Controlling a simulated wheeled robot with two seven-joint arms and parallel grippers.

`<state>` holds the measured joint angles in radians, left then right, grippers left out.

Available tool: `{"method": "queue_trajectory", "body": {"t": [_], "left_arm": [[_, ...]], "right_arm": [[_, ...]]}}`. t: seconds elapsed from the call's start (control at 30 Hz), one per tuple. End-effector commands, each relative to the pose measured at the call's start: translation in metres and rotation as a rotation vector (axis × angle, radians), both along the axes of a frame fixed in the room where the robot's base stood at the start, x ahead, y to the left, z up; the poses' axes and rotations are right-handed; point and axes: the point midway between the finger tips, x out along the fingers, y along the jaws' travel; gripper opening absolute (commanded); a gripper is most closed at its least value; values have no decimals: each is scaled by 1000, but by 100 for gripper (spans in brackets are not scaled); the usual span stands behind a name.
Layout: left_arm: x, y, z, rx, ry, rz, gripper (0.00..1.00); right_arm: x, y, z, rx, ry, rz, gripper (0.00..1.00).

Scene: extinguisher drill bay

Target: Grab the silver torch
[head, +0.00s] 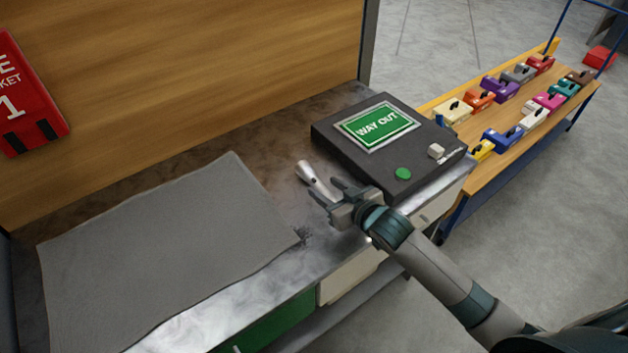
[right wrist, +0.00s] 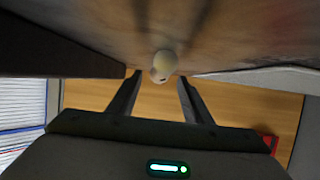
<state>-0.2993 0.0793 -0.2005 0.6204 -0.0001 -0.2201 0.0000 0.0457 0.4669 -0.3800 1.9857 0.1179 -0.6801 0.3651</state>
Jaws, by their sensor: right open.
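The silver torch (head: 314,180) lies on the worn metal bench top, between the grey mat and the black box. Its near end is close to my right gripper (head: 327,197), which is open with its fingers pointing at the torch. In the right wrist view the torch (right wrist: 163,66) shows end-on, just beyond and between the two open fingers (right wrist: 157,92). The fingers do not appear to touch it. My left gripper is not in view.
A black box (head: 330,130) with a green "WAY OUT" sign stands just right of the torch. A grey mat (head: 170,250) covers the bench's left part. A shelf (head: 535,125) of coloured boxes stands at right.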

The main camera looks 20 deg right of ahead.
Motion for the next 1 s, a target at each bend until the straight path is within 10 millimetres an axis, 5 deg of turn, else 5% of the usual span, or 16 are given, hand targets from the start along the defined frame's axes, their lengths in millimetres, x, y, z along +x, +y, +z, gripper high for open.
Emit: {"method": "queue_trajectory", "body": {"t": [0.43, 1.0], "left_arm": [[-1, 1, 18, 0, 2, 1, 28], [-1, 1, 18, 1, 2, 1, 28]], "right_arm": [[38, 13, -16, 0, 0, 0, 45], [40, 14, -18, -1, 1, 0, 40]]}}
